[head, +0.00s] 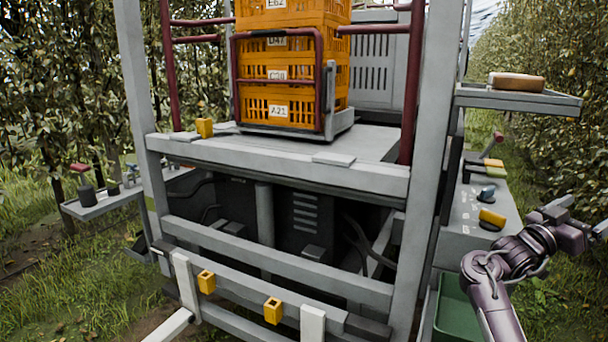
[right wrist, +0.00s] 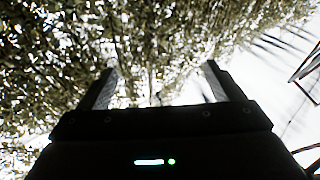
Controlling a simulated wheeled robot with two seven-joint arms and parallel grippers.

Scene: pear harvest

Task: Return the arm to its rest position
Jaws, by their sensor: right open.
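My right arm comes in at the lower right of the head view, and its gripper (head: 578,214) is held up at the right edge, beside the control panel and apart from it. In the right wrist view the two fingers of this gripper (right wrist: 160,92) stand wide apart with nothing between them. My left arm and gripper do not show in either view.
A grey metal platform (head: 290,176) carries stacked orange crates (head: 268,90). To its right are a control panel (head: 470,212) with knobs, a shelf (head: 540,100) with a brown block (head: 516,82), and a green bin (head: 455,312). A side tray (head: 105,203) stands left. Tree rows flank the platform.

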